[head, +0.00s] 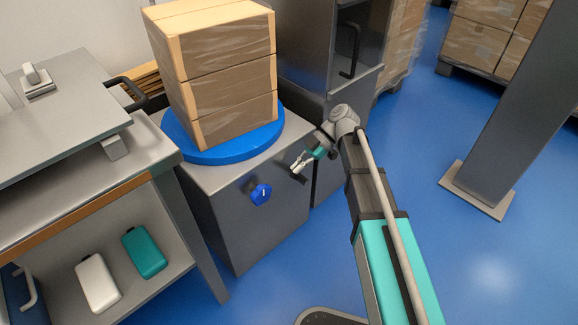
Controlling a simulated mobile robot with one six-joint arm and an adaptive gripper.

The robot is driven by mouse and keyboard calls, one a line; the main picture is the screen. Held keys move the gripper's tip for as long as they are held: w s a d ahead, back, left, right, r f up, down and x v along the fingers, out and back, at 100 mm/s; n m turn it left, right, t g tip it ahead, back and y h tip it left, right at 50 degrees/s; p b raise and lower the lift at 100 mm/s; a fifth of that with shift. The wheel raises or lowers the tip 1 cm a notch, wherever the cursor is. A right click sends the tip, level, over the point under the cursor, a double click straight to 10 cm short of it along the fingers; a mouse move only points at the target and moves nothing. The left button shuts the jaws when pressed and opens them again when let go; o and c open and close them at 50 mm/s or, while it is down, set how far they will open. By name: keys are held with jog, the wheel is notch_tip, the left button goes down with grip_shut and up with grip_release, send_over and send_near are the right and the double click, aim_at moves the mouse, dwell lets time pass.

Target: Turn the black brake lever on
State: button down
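I cannot make out a black brake lever for certain. A blue knob (261,194) with a pale mark sits on the front of a grey cabinet (225,222), with a small dark patch at its upper left. A blue round turntable (212,153) lies on top of the cabinet. My gripper (297,166) is in front of the cabinet's upper right part, above and to the right of the knob and apart from it. Nothing shows in its grip. Its fingers are too small to tell whether they are open or shut.
Stacked cartons (222,85) stand on the turntable. A metal cart (70,130) with a black handle (127,92) is at the left. A dark cabinet (318,45) with a black handle (350,50) stands behind. A grey post (515,110) rises at right; blue floor lies clear before it.

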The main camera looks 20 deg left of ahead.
aim_at(297, 177)
jog(key=shift+s+r+t+h+p, duration=0.25)
jog(key=shift+r+t+h+p, duration=0.35)
jog(key=shift+r+p, duration=0.95)
jog(key=shift+s+r+t+h+p, duration=0.2)
jog(key=shift+r+t+h+p, duration=0.4)
jog(key=shift+p, duration=1.65)
jog(key=r+t+p, duration=0.1)
jog(key=p, duration=0.1)
jog(key=r+t+h+p, duration=0.1)
jog(key=r+p, duration=0.2)
jog(key=p, duration=0.1)
jog(key=shift+d+r+t+h+p, duration=0.3)
jog(key=shift+r+t+p, duration=0.05)
jog(key=shift+t+p, duration=0.05)
jog(key=shift+f, duration=0.15)
